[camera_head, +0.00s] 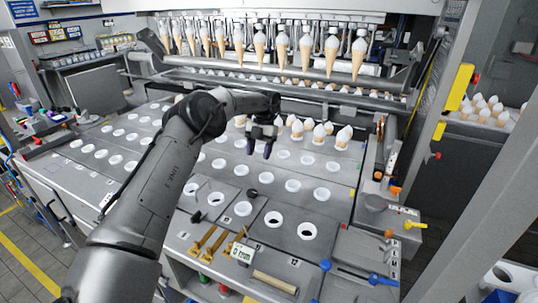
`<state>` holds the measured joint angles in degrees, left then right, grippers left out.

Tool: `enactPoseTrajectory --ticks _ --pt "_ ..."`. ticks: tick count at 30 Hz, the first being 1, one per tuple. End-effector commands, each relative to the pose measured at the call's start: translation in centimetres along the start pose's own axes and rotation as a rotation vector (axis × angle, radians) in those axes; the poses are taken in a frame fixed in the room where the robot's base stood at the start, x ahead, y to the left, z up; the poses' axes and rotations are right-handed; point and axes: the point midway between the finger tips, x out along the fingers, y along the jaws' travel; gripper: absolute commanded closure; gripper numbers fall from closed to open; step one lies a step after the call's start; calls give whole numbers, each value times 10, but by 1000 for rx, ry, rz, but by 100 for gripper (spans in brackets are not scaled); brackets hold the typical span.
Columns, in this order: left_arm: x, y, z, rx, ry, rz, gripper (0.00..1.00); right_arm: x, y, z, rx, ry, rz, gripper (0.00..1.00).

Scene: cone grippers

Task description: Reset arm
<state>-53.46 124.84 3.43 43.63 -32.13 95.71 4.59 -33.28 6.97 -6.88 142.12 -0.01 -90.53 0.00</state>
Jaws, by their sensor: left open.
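My left arm reaches in from the lower left over the grey machine deck. My left gripper (260,146) hangs above the deck near its middle with its fingers pointing down. It is open and nothing shows between its fingers. A short row of filled cones (319,133) stands in holders on the deck, just right of the gripper. My right gripper does not show in the head view.
Rows of white ring holders (292,185) cover the deck, several of them dark and open inside. Filled cones (304,47) hang from a rack at the back. Brass-coloured parts (207,243) and a blue-handled tool (381,279) are at the front. More cones (484,106) stand at right.

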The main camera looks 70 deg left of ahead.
Motion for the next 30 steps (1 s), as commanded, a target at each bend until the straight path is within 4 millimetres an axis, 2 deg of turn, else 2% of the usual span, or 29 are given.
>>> enactPoseTrajectory --ticks 6,26,30 --pt "-5 8 -3 -10 1 -3 48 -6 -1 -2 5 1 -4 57" --pt "-5 8 -2 -10 1 -4 48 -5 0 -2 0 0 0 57" --pt "7 6 -2 -5 0 -78 48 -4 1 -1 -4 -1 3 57"
